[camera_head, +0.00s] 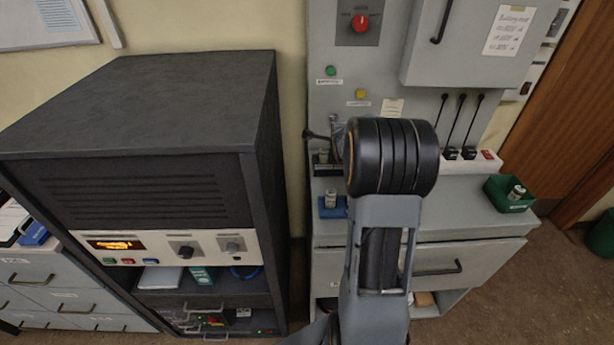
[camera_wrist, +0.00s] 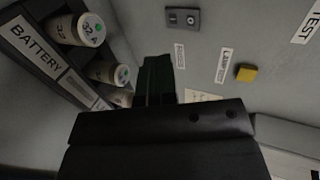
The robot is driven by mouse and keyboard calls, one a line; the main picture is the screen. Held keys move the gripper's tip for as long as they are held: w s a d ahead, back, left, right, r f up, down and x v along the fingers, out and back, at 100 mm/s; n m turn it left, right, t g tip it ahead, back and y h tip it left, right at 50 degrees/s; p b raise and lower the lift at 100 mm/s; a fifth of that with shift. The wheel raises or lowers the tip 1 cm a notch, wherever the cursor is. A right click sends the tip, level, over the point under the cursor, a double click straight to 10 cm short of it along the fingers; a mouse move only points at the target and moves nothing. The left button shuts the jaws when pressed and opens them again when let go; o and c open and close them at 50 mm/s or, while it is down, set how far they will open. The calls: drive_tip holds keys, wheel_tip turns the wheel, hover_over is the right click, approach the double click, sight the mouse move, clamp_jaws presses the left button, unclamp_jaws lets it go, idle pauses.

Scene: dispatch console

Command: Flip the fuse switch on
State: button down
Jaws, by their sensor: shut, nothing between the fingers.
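My gripper (camera_wrist: 158,75) shows in the wrist view with its dark fingers together and empty, pointing at the grey panel. A small dark rocker switch (camera_wrist: 183,18) sits on the panel beyond the fingertips, apart from them; its label is too small to read. At left is a dark holder labelled BATTERY (camera_wrist: 38,45) with pale fuses marked 32 A (camera_wrist: 91,30). In the head view a black-knobbed lever (camera_head: 318,136) stands left of my wrist. I cannot tell which control is the fuse switch. My arm hides the gripper and part of the panel there.
A yellow button (camera_wrist: 246,73) is on the panel; a green button (camera_head: 331,70) and red knob (camera_head: 360,23) are above. A blue tray (camera_head: 326,211) and green tray (camera_head: 494,191) stand on the counter. A dark cabinet (camera_head: 150,105) stands left, a grey box (camera_head: 470,65) upper right.

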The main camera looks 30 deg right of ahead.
drive_tip(key=s+a+n+g+y, duration=0.5)
drive_tip(key=s+a+n+g, duration=0.3)
drive_tip(key=s+a+n, duration=1.5)
drive_tip(key=s+a, duration=0.3)
drive_tip(key=a, duration=0.1)
drive_tip(key=shift+s+a+y+b, duration=0.15)
drive_tip(key=shift+s+y+b, duration=0.2)
drive_tip(key=shift+y, duration=0.05)
